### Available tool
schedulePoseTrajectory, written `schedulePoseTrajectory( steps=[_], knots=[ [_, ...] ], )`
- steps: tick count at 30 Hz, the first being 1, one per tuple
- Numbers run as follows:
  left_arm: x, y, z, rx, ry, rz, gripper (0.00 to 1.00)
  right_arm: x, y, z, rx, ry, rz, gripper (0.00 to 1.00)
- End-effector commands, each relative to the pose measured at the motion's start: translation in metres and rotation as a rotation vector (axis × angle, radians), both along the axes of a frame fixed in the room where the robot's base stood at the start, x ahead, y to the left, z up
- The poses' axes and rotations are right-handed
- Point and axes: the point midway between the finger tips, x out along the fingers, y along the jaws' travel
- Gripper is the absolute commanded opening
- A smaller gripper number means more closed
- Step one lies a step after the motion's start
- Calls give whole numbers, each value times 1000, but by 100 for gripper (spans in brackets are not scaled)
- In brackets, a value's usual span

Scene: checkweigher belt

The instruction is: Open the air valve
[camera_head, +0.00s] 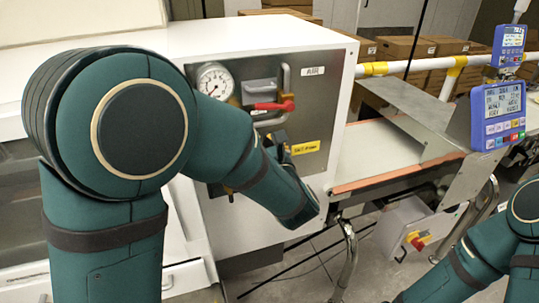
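The air valve has a red lever handle (271,105) lying roughly horizontal on the grey panel of the white cabinet. Silver piping (286,78) bends around it, and a round pressure gauge (214,80) sits to its left. My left arm reaches across the cabinet front. The dark tip of my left gripper (279,140) shows just below the red handle, apart from it in the picture. My own forearm and wrist hide most of the gripper, so its fingers cannot be made out. My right arm shows at the lower right, its gripper outside the picture.
A yellow label (305,147) is on the panel, right of my gripper. The conveyor belt (385,148) with a metal guard adjoins the cabinet at the right. Two blue displays (498,113) stand beyond it. A grey box with a red switch (417,242) hangs below.

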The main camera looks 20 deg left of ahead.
Motion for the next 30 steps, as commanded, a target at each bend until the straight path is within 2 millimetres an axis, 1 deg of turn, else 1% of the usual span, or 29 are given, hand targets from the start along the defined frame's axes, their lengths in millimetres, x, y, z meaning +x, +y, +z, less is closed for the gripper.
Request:
schedulePoseTrajectory(
  steps=[1, 3, 6, 12, 25, 30],
  knots=[
    [8, 6, 0, 0, 0, 3, 0, 0, 0, -1, 0, 1, 0, 43],
    [17, 11, 4, 0, -2, 1, 0, -1, 0, -1, 0, 2, 1, 43],
    [19, 9, 22, -1, -3, 0, 0, 0, 0, 2, 0, -1, 0, 43],
    [23, 8, 37, 0, -1, 0, 0, 1, 0, 4, 0, -2, -2, 43],
    [24, 8, 40, 2, 1, 0, 0, 1, 0, 4, 0, -2, -2, 43],
    [26, 5, 42, 12, 9, 0, 0, 2, 0, 9, -1, -5, -4, 43]
  ],
)
